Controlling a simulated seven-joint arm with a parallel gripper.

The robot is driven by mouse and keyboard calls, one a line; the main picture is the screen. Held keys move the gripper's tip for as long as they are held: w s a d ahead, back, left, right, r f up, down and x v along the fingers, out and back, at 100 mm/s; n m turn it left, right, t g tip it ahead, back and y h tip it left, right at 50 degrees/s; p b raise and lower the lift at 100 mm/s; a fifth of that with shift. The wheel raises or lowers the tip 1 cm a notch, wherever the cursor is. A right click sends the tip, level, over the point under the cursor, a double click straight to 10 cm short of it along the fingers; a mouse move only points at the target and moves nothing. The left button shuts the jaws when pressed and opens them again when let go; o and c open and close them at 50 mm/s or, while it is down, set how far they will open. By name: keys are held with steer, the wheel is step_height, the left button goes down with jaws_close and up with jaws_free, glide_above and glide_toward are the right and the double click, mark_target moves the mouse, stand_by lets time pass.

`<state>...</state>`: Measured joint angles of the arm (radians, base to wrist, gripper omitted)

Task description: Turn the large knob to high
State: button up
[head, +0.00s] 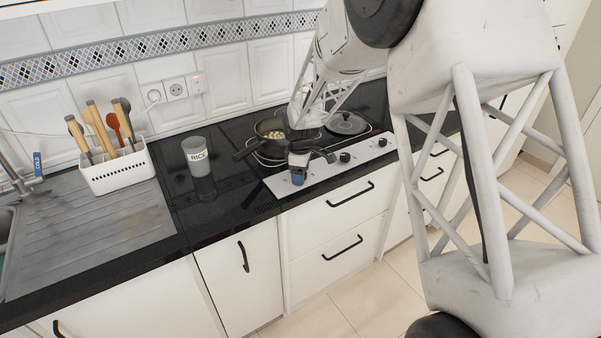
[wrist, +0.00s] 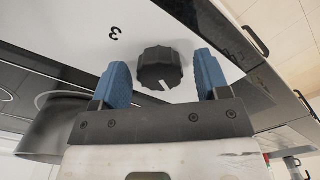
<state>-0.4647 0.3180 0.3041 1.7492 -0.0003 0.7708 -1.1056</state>
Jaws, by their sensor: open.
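A black ribbed knob (wrist: 159,66) sits on the white control panel in the wrist view. It lies between the two blue fingertips, with a visible space on each side. Its short white pointer line faces down and slightly right, toward my gripper's base. A "3" is printed on the panel at upper left of the knob. My gripper (head: 298,177) is open at the near left end of the white control panel (head: 320,182) in the head view, where it hides this knob. Two other black knobs (head: 345,157) show farther right on the panel.
A pan (head: 272,128) with pale food stands on the hob behind my gripper, and a dark lid or pan (head: 347,123) is farther right. A RICE jar (head: 199,168) and a white utensil holder (head: 118,171) stand left. Drawer handles (head: 350,194) project below the counter.

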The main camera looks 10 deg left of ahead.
steer(key=shift+c, duration=0.2)
steer(key=c, duration=0.9)
